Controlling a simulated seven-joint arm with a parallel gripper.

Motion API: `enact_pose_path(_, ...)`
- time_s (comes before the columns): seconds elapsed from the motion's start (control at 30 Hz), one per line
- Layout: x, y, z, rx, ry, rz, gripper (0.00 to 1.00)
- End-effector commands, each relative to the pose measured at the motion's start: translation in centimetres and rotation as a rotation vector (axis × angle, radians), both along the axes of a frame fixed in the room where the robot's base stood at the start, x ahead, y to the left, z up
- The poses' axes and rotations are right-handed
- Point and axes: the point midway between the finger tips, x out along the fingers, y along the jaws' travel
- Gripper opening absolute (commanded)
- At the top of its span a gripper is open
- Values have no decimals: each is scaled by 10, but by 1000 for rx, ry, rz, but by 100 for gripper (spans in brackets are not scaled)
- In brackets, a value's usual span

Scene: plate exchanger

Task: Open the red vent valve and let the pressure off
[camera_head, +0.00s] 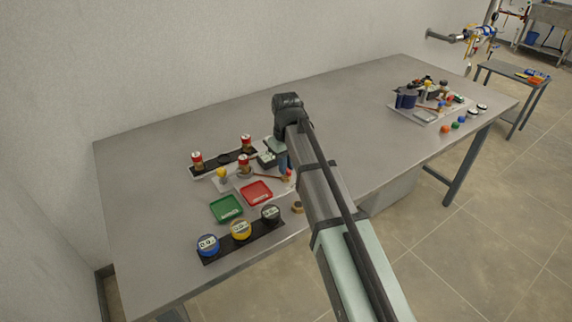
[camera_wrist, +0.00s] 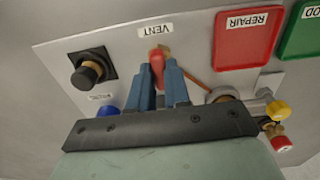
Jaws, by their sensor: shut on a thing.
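The red vent valve handle (camera_wrist: 157,62) stands below the VENT label (camera_wrist: 155,30) on a light plate (camera_wrist: 118,48) in the wrist view. A brass-coloured part shows just behind the handle. My gripper (camera_wrist: 159,75) has its blue fingers on both sides of the red handle and is shut on it. In the head view my gripper (camera_head: 284,166) points down at the right end of the equipment group, and my arm hides much of the valve there.
A red REPAIR tray (camera_wrist: 243,38) and a green tray (camera_wrist: 300,36) lie right of the valve. A black knob (camera_wrist: 88,73) is to its left. Blue, yellow and black gauges (camera_head: 240,229) stand along the front edge. The table's middle (camera_head: 350,120) is clear.

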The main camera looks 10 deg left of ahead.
Motion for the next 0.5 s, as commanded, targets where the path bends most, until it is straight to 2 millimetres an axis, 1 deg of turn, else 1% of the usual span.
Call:
enact_pose_path(0.3,0,0,0,0,0,4,0)
enact_pose_path(0.33,0,0,0,0,0,4,18)
enact_pose_path(0.5,0,0,0,0,0,3,34)
